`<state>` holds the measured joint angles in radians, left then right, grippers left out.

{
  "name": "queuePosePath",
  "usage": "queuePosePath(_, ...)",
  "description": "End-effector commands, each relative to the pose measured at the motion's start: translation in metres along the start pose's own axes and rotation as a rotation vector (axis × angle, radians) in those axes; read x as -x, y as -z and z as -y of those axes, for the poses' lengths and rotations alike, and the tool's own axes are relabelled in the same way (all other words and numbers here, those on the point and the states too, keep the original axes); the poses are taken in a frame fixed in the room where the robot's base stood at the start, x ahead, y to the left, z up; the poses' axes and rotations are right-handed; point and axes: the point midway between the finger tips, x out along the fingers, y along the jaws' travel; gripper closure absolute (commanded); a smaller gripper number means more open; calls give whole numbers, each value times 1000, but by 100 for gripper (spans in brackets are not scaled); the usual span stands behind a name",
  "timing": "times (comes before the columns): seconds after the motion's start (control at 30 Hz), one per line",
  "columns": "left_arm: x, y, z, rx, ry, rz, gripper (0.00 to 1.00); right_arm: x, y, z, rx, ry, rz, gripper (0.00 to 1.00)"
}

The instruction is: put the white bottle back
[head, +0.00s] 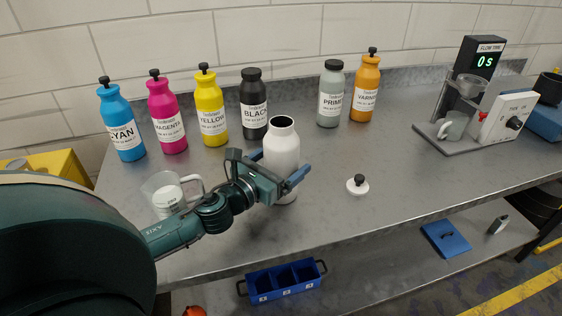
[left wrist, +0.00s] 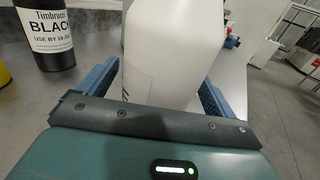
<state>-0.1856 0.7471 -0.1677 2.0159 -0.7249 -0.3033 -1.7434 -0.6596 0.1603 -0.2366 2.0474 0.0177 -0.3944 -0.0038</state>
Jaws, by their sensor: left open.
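The white bottle (head: 282,147) stands upright and uncapped on the steel bench, with its dark open mouth facing up. My left gripper (head: 296,178) is around its lower body, one finger on each side; the jaws are open. In the left wrist view the white bottle (left wrist: 185,50) fills the space between the blue fingers (left wrist: 160,88), with a sliver of label at its left edge. A white cap with a black knob (head: 357,185) lies on the bench to the right. My right gripper is not in view.
Cyan (head: 122,124), magenta (head: 167,118), yellow (head: 210,110), black (head: 254,108), grey primer (head: 331,95) and orange varnish (head: 365,90) bottles stand along the back, with a gap between black and primer. A clear jug (head: 165,190) is near my arm. A flow-time stand (head: 470,105) is right.

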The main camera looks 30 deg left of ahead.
Motion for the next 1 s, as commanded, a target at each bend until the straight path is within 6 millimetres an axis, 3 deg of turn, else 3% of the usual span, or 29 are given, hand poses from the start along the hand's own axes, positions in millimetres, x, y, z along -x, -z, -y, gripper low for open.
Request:
queuePosePath(0.27,8,-1,0,0,0,-2,9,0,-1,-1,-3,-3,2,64)
queuePosePath(0.8,91,0,0,1,0,-3,9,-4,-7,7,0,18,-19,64)
queuePosePath(1.0,112,-1,0,3,-1,0,9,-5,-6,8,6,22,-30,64)
